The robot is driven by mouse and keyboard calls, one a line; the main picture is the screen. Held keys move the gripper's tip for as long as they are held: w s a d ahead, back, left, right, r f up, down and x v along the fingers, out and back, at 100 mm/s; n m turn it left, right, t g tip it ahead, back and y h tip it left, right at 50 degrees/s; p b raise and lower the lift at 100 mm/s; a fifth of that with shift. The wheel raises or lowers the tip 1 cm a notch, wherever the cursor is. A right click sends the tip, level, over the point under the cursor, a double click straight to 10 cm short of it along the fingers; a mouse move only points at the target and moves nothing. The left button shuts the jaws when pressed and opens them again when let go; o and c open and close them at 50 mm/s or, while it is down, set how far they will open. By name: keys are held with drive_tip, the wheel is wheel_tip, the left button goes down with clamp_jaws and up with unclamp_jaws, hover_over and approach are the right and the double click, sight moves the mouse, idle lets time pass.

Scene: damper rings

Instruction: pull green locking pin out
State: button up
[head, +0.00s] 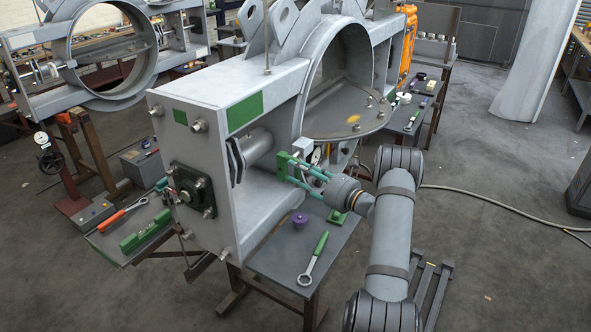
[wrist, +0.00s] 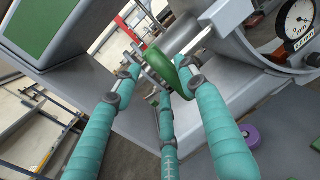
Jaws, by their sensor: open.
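The green locking pin (head: 283,160) is at the inner side of the grey damper frame, beside a shaft. In the wrist view its green handle (wrist: 160,66) stands in front of a metal rod. My gripper (head: 299,176) reaches it from the right with teal fingers. In the wrist view the fingers of my gripper (wrist: 160,80) are spread, with one on the left, one on the right and one below. The green handle lies between the fingertips, close to the right one. I cannot tell whether they touch. The pin's shank is hidden.
A dial gauge (wrist: 298,20) sits just right of the pin. Below are a side table (head: 279,262) with a purple knob (head: 299,219) and a green-handled wrench (head: 315,258). The damper frame (head: 192,150) with its large round duct (head: 340,80) bounds the space left and behind.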

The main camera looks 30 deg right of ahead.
drive_tip(key=v, duration=0.9)
drive_tip(key=shift+s, duration=0.35)
drive_tip(key=x, duration=1.2)
drive_tip(key=shift+d, duration=0.1)
drive_tip(key=shift+w, duration=0.2)
drive_tip(key=shift+d, duration=0.35)
drive_tip(key=shift+a+r, duration=0.1)
drive_tip(key=shift+r, duration=0.05)
